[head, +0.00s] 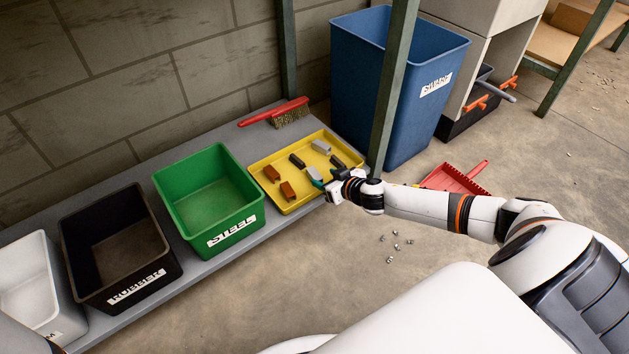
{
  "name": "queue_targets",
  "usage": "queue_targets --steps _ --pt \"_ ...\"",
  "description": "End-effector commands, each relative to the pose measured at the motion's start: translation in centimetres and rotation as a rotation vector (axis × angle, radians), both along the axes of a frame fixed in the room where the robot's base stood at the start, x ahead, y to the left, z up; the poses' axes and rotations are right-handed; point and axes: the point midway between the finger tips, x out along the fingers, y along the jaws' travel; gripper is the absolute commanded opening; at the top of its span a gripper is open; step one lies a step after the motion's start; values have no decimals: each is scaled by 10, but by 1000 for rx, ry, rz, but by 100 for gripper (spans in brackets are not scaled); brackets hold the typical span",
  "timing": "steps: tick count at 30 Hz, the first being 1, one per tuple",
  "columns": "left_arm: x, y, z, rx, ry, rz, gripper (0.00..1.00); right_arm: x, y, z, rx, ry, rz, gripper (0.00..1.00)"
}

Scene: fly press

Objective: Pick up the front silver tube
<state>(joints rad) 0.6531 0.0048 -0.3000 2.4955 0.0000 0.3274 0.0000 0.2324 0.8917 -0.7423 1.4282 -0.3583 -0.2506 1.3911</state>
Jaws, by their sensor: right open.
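The front silver tube (314,173) lies in the yellow tray (262,184), near the tray's right front side. A second silver tube (321,147) lies farther back in the same tray. My right gripper (325,180) is open at the tray's front right edge, with its fingertips right beside the front silver tube and partly over it. I cannot tell whether they touch it. My left gripper is out of view; only a bit of my left arm shows at the bottom left corner.
Brown and dark pieces (287,191) share the tray. A green steel bin (208,195), a black rubber bin (120,245) and a white bin (38,285) stand left on the shelf. A green post (393,85) rises close behind my right gripper. A red brush (275,113) lies behind the tray.

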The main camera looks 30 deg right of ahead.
Motion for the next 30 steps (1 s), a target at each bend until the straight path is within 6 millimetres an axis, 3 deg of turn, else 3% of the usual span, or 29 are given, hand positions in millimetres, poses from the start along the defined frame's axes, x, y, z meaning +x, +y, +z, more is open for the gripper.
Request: queue_targets --steps 7,14,24,30 --pt "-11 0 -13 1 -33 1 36 18 1 -15 -2 -4 1 54" --pt "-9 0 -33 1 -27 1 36 42 3 -28 0 -3 1 54" --pt "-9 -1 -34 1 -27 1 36 46 3 -29 1 0 2 54" --pt "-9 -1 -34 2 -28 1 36 46 4 -29 0 0 2 21"
